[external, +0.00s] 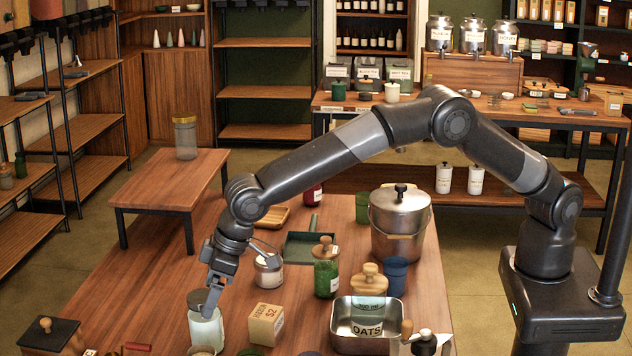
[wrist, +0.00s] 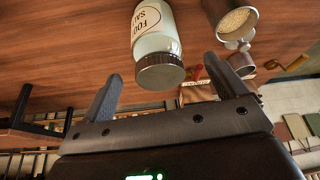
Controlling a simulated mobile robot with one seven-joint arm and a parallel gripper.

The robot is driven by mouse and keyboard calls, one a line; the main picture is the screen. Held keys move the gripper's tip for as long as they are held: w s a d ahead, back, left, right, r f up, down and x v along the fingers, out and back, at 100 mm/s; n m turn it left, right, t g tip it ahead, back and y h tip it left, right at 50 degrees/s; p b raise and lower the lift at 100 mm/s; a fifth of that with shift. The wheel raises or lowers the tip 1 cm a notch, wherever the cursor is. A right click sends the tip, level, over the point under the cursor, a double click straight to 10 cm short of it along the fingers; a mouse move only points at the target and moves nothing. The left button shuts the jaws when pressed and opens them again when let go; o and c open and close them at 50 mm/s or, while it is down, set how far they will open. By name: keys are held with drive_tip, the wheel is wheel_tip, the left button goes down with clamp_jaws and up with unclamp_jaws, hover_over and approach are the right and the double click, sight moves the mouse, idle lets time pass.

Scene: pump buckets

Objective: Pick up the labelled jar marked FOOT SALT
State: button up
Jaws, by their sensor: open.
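The FOOT SALT jar (wrist: 155,28) is pale glass with a white label and a dark lid. In the wrist view it appears upside down, with its lid (wrist: 161,72) between my fingertips and its label facing the camera. In the external view the jar (external: 207,330) stands upright near the table's front left, its label not readable. My gripper (external: 213,289) points down right at the jar's lid and partly covers it. In the wrist view my gripper (wrist: 161,68) is open, with a finger on each side of the lid. No grip on the jar shows.
A metal basin (external: 343,342) and a steel bucket (external: 398,240) are farther right.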

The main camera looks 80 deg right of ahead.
sight(205, 322)
drive_tip(key=shift+x, duration=3)
drive_tip(key=shift+d, duration=0.1)
drive_tip(key=shift+c, duration=0.2)
drive_tip(key=c, duration=1.2)
drive_tip(key=shift+r, duration=0.1)
drive_tip(key=shift+c, duration=0.2)
drive_tip(key=shift+r, duration=0.1)
